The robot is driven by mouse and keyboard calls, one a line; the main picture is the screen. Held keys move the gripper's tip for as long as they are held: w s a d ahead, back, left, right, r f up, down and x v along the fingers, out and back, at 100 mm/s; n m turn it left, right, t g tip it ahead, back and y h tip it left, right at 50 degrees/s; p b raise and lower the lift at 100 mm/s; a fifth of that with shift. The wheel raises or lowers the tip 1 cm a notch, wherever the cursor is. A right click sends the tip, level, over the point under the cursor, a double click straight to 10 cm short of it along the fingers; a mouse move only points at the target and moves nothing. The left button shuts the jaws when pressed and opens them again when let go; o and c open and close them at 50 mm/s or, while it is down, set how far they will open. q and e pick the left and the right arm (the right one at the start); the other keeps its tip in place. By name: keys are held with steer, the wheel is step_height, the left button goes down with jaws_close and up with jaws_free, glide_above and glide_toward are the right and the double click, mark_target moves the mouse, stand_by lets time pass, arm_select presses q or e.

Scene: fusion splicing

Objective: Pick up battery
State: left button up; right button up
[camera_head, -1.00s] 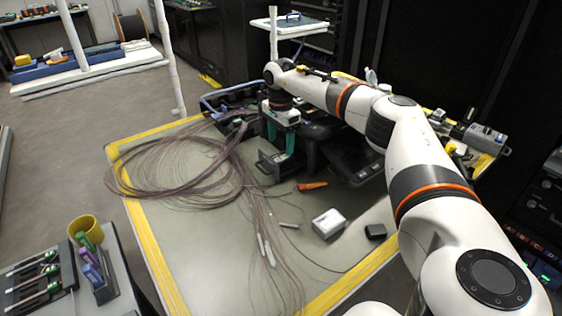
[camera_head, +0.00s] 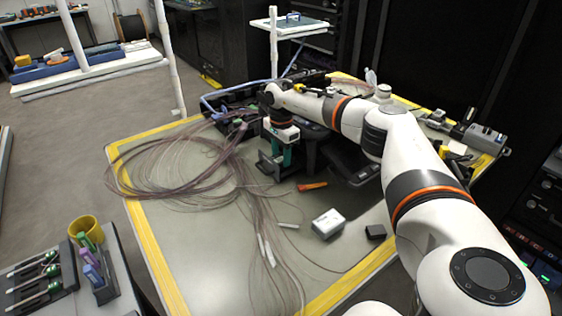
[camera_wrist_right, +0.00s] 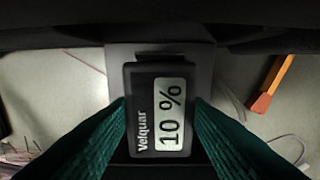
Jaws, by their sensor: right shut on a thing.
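The battery (camera_wrist_right: 160,110) is a dark block with a white display reading "10 %" and the word "Velquar". In the right wrist view it lies between the green fingers of my right gripper (camera_wrist_right: 162,128), which are closed on its two sides. Behind it is a grey plate-like part (camera_wrist_right: 118,62). In the head view my right gripper (camera_head: 281,157) points down at the dark equipment near the middle of the table; the battery cannot be made out there. My left gripper is not in view.
An orange tool (camera_head: 312,186) lies close to the right gripper. A white box (camera_head: 328,223) and a small black box (camera_head: 375,232) lie nearer the front. Thin fibre cables (camera_head: 190,170) coil over the table's left. Dark equipment (camera_head: 318,133) stands beside the gripper.

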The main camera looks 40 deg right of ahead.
mark_target(280, 157)
steer(key=shift+c, duration=0.9)
steer(key=shift+r, duration=0.15)
steer(key=shift+r, duration=0.15)
step_height(280, 157, up, 18)
steer(key=shift+f+p, duration=0.2)
steer(key=shift+p, duration=0.1)
steer(key=shift+a+f, duration=0.1)
